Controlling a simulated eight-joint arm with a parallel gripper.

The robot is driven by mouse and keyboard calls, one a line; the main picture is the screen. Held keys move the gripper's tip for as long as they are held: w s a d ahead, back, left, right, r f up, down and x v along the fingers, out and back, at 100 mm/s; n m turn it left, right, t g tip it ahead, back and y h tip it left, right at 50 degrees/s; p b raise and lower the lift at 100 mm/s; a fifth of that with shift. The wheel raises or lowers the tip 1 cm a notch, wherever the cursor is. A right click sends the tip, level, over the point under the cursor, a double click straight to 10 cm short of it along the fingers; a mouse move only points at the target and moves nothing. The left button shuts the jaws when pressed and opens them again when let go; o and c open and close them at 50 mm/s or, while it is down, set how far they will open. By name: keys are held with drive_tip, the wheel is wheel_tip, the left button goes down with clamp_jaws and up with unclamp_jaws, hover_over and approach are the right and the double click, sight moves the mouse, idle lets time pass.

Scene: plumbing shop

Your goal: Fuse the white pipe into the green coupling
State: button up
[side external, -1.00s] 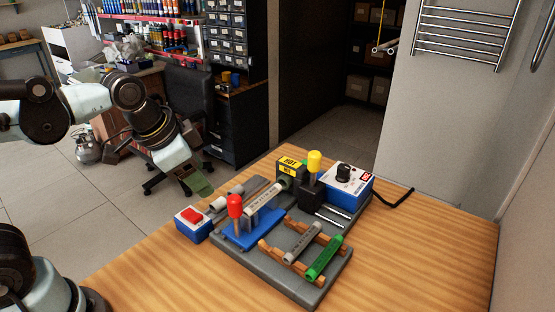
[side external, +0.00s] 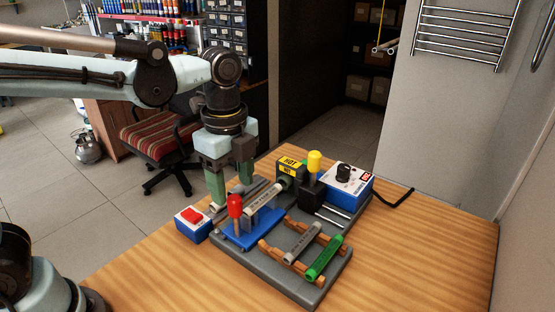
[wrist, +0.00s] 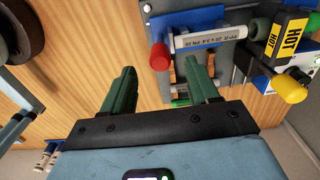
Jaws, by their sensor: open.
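The white pipe (side external: 264,200), with printed lettering, lies in the clamp on the blue slide; it also shows in the wrist view (wrist: 209,39). Its far end points toward a dull green ring-like part, seemingly the green coupling (side external: 284,182), beside the black box marked HOT (side external: 291,166). That part also shows in the wrist view (wrist: 258,29). My gripper (side external: 231,186) points down with its green fingers apart, above the back left of the fixture, left of the white pipe. In the wrist view, its fingers (wrist: 163,78) are apart, with no object visibly held.
A red-knobbed clamp (side external: 235,206) and a yellow-knobbed one (side external: 314,161) stand up from the fixture. A blue control box (side external: 345,186) is behind, a red-button box (side external: 193,222) at left. A grey pipe (side external: 303,242) and green pipe (side external: 325,258) rest on wooden cradles. The right tabletop is clear.

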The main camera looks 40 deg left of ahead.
sight(234, 197)
drive_tip(key=shift+f, duration=2.85)
drive_tip(key=shift+c, duration=0.2)
